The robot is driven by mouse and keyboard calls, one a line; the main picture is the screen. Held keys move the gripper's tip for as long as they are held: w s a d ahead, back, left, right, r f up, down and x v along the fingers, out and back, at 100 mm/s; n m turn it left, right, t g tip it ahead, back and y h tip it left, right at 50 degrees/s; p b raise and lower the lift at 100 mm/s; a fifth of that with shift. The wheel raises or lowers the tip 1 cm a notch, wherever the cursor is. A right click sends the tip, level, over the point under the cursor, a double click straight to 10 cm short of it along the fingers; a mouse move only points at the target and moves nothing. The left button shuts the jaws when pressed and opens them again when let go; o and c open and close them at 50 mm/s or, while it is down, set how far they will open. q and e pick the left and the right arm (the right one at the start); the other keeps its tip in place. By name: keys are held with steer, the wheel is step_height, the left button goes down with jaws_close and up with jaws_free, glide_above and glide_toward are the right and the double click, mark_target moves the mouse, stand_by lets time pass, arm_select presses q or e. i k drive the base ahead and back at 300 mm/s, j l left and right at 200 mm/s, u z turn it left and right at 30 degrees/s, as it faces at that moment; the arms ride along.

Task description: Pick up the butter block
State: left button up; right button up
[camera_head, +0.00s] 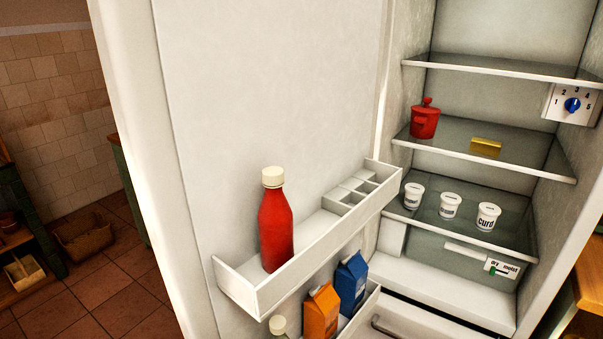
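A small yellow block (486,146), which looks like the butter block, lies flat on the middle glass shelf (515,164) of the open fridge. It is right of a red lidded pot (425,119) on the same shelf, with a gap between them. Nothing covers the block. Neither of my grippers shows in the head view.
The open fridge door (270,90) fills the middle and left. Its rack (317,238) holds a red bottle (275,222); orange and blue cartons (321,312) stand below. Several curd cups (450,205) stand on the shelf under the block. An upper shelf (507,68) is empty.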

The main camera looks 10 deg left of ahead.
mark_target(477, 145)
steer(key=i+j+z, duration=0.2)
steer(key=j+z, duration=0.2)
steer(key=j, duration=0.25)
steer(key=i+j+z, duration=0.1)
steer(key=j+z, duration=0.3)
steer(key=j, duration=0.3)
steer(key=j+z, duration=0.4)
steer(key=j, duration=0.3)
steer(key=k+j+z, duration=0.1)
steer(key=j+z, duration=0.25)
steer(key=j, duration=0.35)
steer(key=i+l+u, duration=0.15)
steer(key=l, duration=0.55)
steer(key=l+u, duration=0.15)
steer(key=l, duration=0.5)
steer(key=l+u, duration=0.3)
steer(key=i+l+u, duration=0.1)
steer(key=u, duration=0.2)
steer(key=l+u, duration=0.3)
steer(key=l, duration=0.25)
steer(key=i+l+u, duration=0.1)
steer(key=l+u, duration=0.15)
steer(key=l, duration=1.05)
steer(key=k+l, duration=0.1)
steer(key=l, duration=0.65)
steer(key=i+u, duration=0.05)
